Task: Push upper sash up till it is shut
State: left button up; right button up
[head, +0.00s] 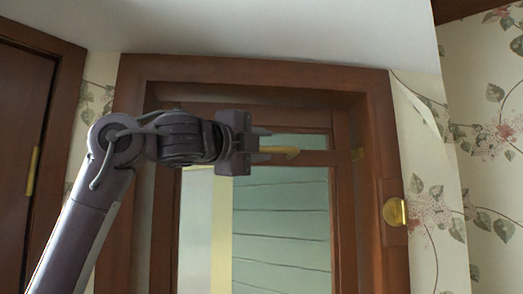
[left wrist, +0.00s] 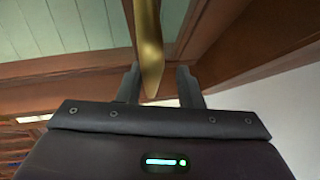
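The window has a brown wooden sash with a horizontal rail (head: 315,158) crossing the glass in the head view. A strip of pale green siding shows above the rail and more below it. Which sash the rail belongs to, I cannot tell. A gold handle (head: 283,151) sticks out at the rail; it also shows in the left wrist view (left wrist: 149,45). My left gripper (head: 266,145) is raised in front of the rail. In the left wrist view its fingers (left wrist: 157,78) are apart, one on each side of the handle, with a gap to the right finger. My right gripper is out of view.
The brown window frame (head: 375,130) surrounds the sash, under a white sloping ceiling (head: 270,30). A round gold fitting (head: 395,212) is on the right frame side. A brown door (head: 22,150) is at the far left. Floral wallpaper (head: 490,190) covers the right wall.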

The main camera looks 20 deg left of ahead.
pick_arm(q)
jog(key=shift+f, duration=0.15)
jog(key=shift+s+a, duration=0.15)
jog(key=shift+s, duration=0.1)
jog(key=r+b+v, duration=0.1)
jog(key=b+v, duration=0.3)
jog(key=v, duration=0.3)
jog(key=shift+f+b, duration=0.3)
jog(key=shift+f, duration=0.15)
jog(key=shift+s, duration=0.1)
jog(key=shift+f, duration=0.1)
